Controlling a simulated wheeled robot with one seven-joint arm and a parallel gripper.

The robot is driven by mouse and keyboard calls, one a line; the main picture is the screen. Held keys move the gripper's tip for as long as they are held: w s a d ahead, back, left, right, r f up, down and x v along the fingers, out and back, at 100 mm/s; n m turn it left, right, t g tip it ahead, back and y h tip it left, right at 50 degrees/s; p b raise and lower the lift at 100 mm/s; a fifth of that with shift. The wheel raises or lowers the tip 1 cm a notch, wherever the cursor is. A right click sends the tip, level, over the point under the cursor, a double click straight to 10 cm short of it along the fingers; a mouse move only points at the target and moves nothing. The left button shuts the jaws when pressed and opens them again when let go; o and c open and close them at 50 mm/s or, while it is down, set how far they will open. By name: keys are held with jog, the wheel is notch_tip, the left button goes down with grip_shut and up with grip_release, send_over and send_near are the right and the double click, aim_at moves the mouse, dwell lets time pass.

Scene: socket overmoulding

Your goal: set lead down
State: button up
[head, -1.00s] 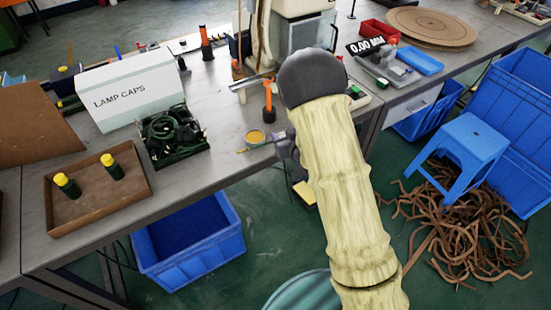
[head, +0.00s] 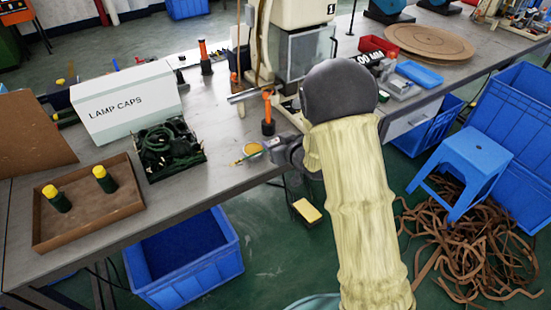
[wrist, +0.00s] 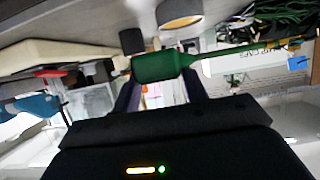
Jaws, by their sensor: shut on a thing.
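My gripper (head: 280,153) is at the front edge of the bench, partly hidden behind my own arm in the head view. In the wrist view its jaws (wrist: 160,88) are shut on a green lead (wrist: 160,67), held crosswise by its thick green body. The lead's thin green cable runs to the right, and its other end has a small pale tip. In the head view a thin yellow-green piece (head: 238,161) sticks out left of the gripper, likely part of the lead. I cannot tell whether the lead touches the bench.
A round yellow-topped pot (head: 253,149) stands beside the gripper. A black tray of green leads (head: 168,150), a LAMP CAPS box (head: 125,102) and a brown tray (head: 92,226) with two yellow-capped pieces are left. An orange-handled tool (head: 267,115) and a machine stand behind.

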jog(key=shift+f, duration=1)
jog(key=shift+f, duration=1.85)
jog(key=shift+f+b, duration=0.1)
jog(key=shift+b, duration=0.2)
jog(key=o, duration=1.1)
jog(key=shift+c, duration=0.2)
